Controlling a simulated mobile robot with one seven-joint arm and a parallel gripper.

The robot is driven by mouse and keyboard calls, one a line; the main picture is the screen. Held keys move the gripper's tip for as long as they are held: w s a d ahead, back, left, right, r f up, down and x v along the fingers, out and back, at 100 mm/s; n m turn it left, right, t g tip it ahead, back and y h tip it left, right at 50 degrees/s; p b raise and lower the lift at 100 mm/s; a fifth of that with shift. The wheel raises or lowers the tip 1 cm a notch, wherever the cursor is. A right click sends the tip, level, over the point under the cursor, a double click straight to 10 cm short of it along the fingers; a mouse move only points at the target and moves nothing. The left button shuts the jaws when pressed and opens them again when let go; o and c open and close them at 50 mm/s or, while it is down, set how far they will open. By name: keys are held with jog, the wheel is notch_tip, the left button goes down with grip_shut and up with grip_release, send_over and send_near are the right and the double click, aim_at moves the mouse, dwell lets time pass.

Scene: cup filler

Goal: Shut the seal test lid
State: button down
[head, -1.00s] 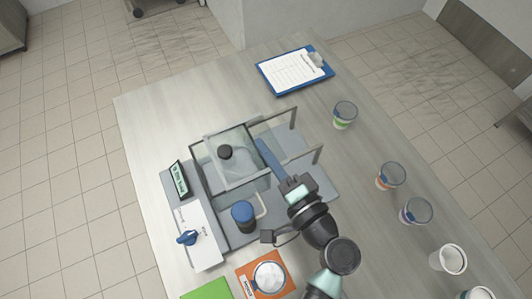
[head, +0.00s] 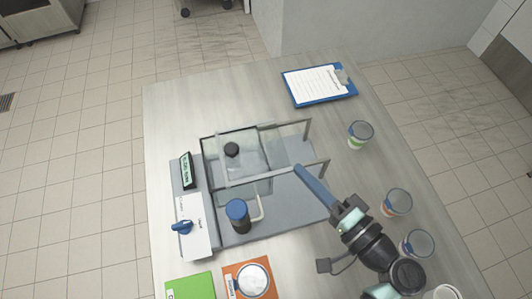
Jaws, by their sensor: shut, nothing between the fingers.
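The lid (head: 249,168) is a clear pane with a round black knob (head: 231,149). It lies across the left part of the clear-walled chamber of the grey machine (head: 285,209), between two rails that run right to upright posts. I cannot tell whether its left edge touches the chamber's end wall. My gripper (head: 298,169) has long blue fingers. They are shut and empty, with the tips near the front rail, right of the lid and apart from it.
A blue-capped cylinder (head: 238,216) and a blue knob (head: 182,227) are at the machine's front. A small display (head: 186,170) stands left. Several cups, one being (head: 360,134), line the table's right side. A clipboard (head: 319,86) lies at the back.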

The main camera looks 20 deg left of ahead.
aim_at(231, 163)
jog(key=p+x, duration=0.2)
jog(key=x, duration=0.9)
jog(key=shift+s+a+r+p, duration=0.1)
jog(key=shift+s+a+p, duration=0.1)
jog(key=shift+p, duration=0.15)
jog(key=shift+s+a+f+p, duration=0.15)
jog(key=shift+s+a+p, duration=0.25)
jog(key=shift+s, duration=0.1)
jog(key=shift+s+a+f+p, duration=0.15)
jog(key=shift+s+a+p, duration=0.1)
jog(key=shift+s+a, duration=0.2)
jog(key=shift+s+a+f, duration=0.2)
jog(key=shift+s+a, duration=0.15)
jog(key=shift+s, duration=0.1)
jog(key=s+a, duration=0.1)
jog(key=a, duration=0.1)
jog(key=s+a, duration=0.1)
jog(key=a, duration=0.1)
jog(key=shift+s, duration=0.4)
jog(key=shift+w, duration=0.15)
